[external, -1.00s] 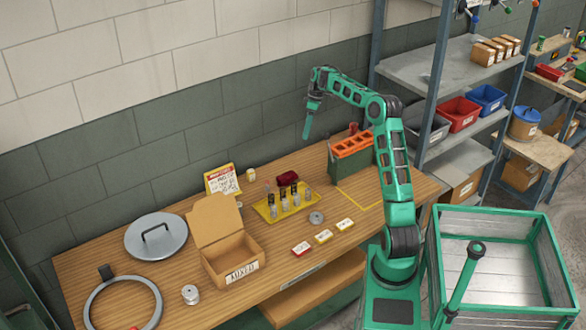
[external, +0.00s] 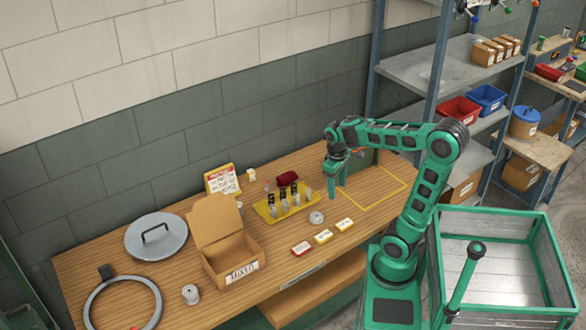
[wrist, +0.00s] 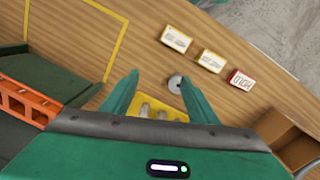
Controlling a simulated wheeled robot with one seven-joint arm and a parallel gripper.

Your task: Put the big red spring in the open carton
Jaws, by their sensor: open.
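My gripper (external: 336,192) points down over the table, just right of the yellow tray. In the wrist view its two fingers (wrist: 158,84) are apart with nothing held between them. The open carton (external: 232,268), brown with its lid up and a label on the front, stands left of the tray; part of it shows at the lower right of the wrist view (wrist: 286,141). I cannot pick out a big red spring. The yellow tray (external: 270,212) holds several small grey and dark upright pieces. A dark red lump (external: 287,178) lies behind it.
A green box with an orange rack (wrist: 20,104) is largely hidden behind my arm externally. A round lid (external: 156,238) lies at left. The yellow taped outline (external: 384,190) is empty.

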